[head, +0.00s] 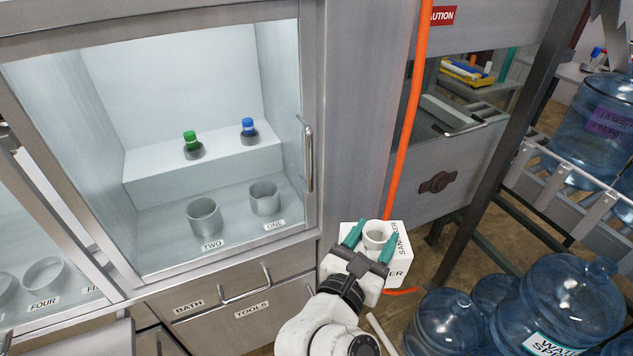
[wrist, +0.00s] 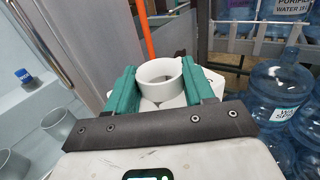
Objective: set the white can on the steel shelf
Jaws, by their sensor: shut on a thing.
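The white can (head: 377,230) is between the teal fingers of my gripper (head: 371,244), which is shut on it. The can's round open rim faces up in the head view. In the wrist view the can (wrist: 161,72) sits between both fingers (wrist: 160,88), its lower part partly hidden. My gripper is in front of the white box marked SANITIZER (head: 402,240); contact between can and box cannot be told. No surface in view is clearly identifiable as the steel shelf.
A glass-fronted cabinet (head: 309,160) at left holds cups and two capped bottles (head: 191,144). Drawers marked BATH and TOOLS (head: 245,300) lie below. An orange hose (head: 408,120) hangs behind my gripper. Large blue water jugs (head: 555,300) fill the lower right, near a dark steel post (head: 500,140).

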